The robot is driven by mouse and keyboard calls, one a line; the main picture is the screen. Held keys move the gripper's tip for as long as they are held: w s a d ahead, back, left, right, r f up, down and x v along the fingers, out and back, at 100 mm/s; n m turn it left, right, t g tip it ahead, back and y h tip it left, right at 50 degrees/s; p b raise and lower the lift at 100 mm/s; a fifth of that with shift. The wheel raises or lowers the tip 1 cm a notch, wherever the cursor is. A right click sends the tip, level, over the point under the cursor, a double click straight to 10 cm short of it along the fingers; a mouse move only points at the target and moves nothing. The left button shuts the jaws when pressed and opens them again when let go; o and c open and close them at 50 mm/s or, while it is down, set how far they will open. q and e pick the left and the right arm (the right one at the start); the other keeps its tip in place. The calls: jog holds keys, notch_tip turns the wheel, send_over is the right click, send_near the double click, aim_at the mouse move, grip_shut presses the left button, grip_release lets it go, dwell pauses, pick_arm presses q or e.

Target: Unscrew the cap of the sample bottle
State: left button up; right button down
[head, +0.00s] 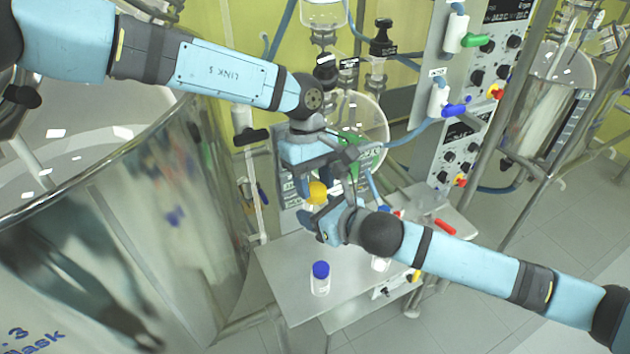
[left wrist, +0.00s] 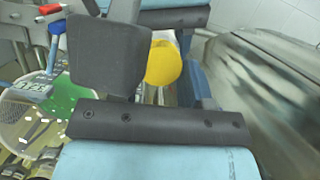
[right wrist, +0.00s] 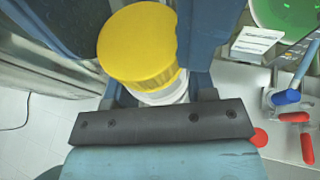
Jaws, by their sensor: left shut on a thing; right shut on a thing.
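The sample bottle's yellow cap (head: 317,192) shows between my two grippers above the small table. It also shows in the left wrist view (left wrist: 163,64) and in the right wrist view (right wrist: 138,44). The bottle's white body (right wrist: 168,93) shows just under the cap in the right wrist view. My left gripper (head: 320,178) comes from above and is shut on the cap; its contact is partly hidden. My right gripper (head: 324,207) is shut on the bottle's body below it. The cap sits on the bottle with no clear gap.
A white bottle with a blue cap (head: 320,280) stands on the grey table (head: 280,262). Another white bottle (head: 380,264) is partly behind my right arm. A red object (head: 445,226) lies at the table's right. A large steel vessel (head: 170,215) is left; glassware and control panels stand behind.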

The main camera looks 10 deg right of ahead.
pick_arm(q)
jog(key=shift+s+d+r, duration=0.1)
jog(key=shift+d, duration=0.15)
jog(key=o, duration=1)
jog(key=shift+c, duration=0.2)
jog(key=shift+o, duration=0.2)
jog(key=shift+a, duration=0.1)
